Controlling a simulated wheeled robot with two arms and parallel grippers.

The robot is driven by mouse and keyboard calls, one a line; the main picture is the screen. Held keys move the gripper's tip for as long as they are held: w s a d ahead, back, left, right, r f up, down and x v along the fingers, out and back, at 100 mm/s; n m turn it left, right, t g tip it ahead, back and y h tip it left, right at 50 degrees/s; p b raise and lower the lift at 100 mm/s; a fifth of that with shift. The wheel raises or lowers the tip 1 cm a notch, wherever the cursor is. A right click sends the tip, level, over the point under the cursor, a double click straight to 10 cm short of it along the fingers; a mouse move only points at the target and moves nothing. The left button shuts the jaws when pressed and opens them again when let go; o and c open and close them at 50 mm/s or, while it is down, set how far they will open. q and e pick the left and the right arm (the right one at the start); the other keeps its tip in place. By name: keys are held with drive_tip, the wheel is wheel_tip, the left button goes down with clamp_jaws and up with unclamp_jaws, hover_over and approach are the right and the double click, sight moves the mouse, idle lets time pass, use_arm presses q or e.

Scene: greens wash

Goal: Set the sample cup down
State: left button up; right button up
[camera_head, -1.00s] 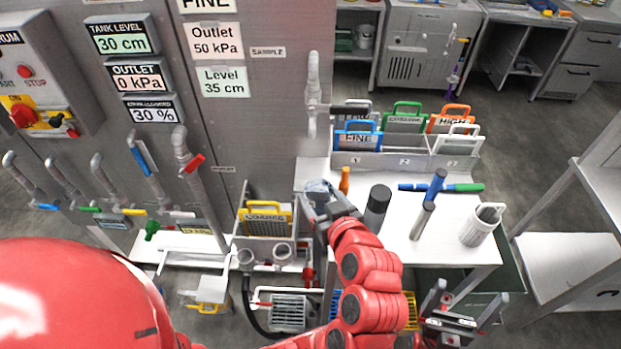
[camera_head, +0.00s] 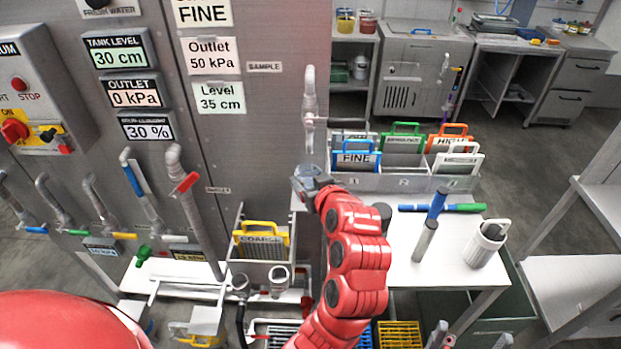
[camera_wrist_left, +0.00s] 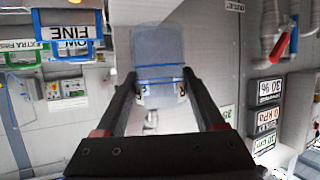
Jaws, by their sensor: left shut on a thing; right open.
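The sample cup is a clear, bluish cup (camera_wrist_left: 158,50) between the fingers of my left gripper (camera_wrist_left: 158,88) in the left wrist view. The fingers are shut on its sides. In the head view my left gripper (camera_head: 309,181) holds it below the vertical sample pipe, at the left edge of the white table (camera_head: 405,262). The cup is small there and mostly hidden by the gripper. I cannot tell how far it is above the tabletop. My right gripper (camera_head: 470,338) is open and empty at the bottom edge, with only its fingertips showing.
My left arm covers the left part. The table's middle is clear.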

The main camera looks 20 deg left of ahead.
sight(311, 171)
use_arm(q)
drive_tip(key=w, duration=0.1)
drive_tip(key=w+a, duration=0.1)
drive_tip(key=w, duration=0.1)
drive_tip(key=shift+w+p, duration=0.15)
drive_tip(key=shift+p, duration=0.2)
drive_tip(key=f+p, duration=0.2)
drive_tip(key=f, duration=0.1)
drive_tip(key=shift+w+a, duration=0.1)
drive_tip(key=shift+w, duration=0.2)
drive_tip(key=shift+f, duration=0.4)
drive_tip(key=shift+f, duration=0.2)
drive_tip(key=o, duration=1.3)
drive_tip(key=shift+r, duration=0.15)
